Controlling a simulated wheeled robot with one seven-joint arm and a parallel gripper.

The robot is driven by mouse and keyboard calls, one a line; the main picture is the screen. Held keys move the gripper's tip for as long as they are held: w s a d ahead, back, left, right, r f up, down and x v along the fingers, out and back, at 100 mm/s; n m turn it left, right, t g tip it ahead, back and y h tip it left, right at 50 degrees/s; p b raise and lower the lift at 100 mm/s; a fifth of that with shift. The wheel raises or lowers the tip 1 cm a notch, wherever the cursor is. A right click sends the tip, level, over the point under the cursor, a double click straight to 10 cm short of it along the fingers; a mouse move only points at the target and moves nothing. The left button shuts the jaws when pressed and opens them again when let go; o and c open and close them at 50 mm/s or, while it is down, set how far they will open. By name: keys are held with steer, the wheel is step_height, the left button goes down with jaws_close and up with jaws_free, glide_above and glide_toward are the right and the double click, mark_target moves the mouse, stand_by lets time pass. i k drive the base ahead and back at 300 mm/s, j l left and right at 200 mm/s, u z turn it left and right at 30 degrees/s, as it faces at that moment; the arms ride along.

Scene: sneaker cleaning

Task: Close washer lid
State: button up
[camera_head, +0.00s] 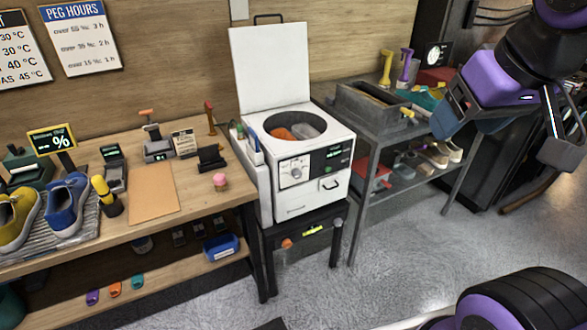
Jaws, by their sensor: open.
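The white washer (313,185) stands in the middle of the view on a dark stand. Its flat white lid (272,68) is raised upright at the back, with a dark handle (268,17) along its top edge. The round drum opening (296,127) is uncovered and shows orange and grey items inside. My gripper (557,137) is at the upper right, in front of the side shelf and well apart from the lid. It is open, its dark fingers spread, with nothing between them.
A wooden workbench (180,200) on the left carries shoes, signs and tools. A metal shelf unit (368,128) stands close at the washer's right, with a bin and brushes on top and shoes below. The grey floor (400,270) in front of the washer is mostly clear.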

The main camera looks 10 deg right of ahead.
mark_target(270, 61)
steer(key=i+l+u, duration=0.1)
steer(key=l, duration=0.25)
steer(key=i+l+u, duration=0.15)
steer(key=l, duration=0.2)
steer(key=i+l+u, duration=0.1)
steer(key=l, duration=0.25)
steer(key=i+l+u, duration=0.15)
steer(key=l, duration=0.2)
